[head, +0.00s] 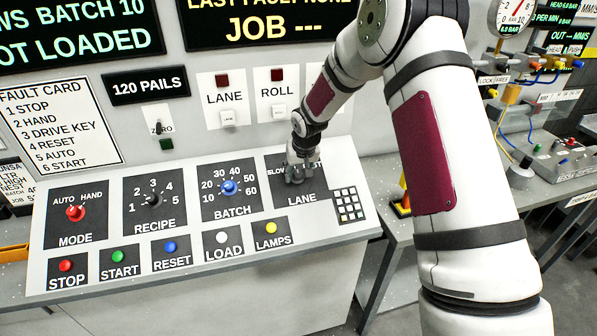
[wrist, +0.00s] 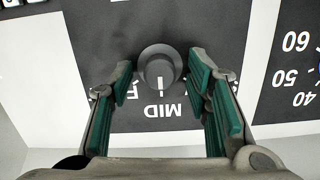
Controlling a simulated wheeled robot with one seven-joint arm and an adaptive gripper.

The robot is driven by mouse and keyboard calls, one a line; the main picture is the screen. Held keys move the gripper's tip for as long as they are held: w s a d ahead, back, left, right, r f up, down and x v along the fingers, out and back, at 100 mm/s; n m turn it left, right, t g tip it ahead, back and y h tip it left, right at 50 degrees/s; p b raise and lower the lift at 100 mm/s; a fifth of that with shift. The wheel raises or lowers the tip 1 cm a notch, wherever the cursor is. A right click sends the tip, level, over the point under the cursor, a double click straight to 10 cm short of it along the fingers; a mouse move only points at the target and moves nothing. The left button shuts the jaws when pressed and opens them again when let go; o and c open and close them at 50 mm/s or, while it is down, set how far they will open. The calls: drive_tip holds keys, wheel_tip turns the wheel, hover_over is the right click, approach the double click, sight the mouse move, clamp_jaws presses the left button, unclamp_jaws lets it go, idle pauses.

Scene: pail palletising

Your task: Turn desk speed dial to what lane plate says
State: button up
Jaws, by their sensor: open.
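The desk speed dial, a dark round knob (wrist: 160,65), sits on the black LANE panel (head: 308,198) of the desk. In the wrist view its white mark points at the word MID. My gripper (wrist: 160,76) is open, with one green-padded finger on each side of the knob and a small gap to each. In the head view my gripper (head: 294,174) covers the knob and part of the SLOW and FAST lettering. A wall panel marked LANE (head: 226,97) has a dark red lamp and a white switch; I see no speed word on it.
The BATCH dial (head: 229,188) with its blue knob is just left of the LANE panel. A small keypad (head: 348,206) is close on its right. A row of coloured buttons, among them the yellow LAMPS button (head: 271,228), runs along the desk front.

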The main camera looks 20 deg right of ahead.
clamp_jaws()
drive_tip(key=shift+n, duration=0.3)
drive_tip(key=n+b, duration=0.1)
drive_tip(key=n, duration=0.4)
drive_tip(key=shift+a+h, duration=0.1)
drive_tip(key=shift+h, duration=0.2)
drive_tip(key=n+b, duration=0.1)
drive_tip(key=n, duration=0.4)
drive_tip(key=shift+n+h, duration=0.3)
drive_tip(key=shift+n, duration=0.1)
drive_tip(key=shift+s+n+t, duration=0.1)
drive_tip(key=shift+n+t, duration=0.2)
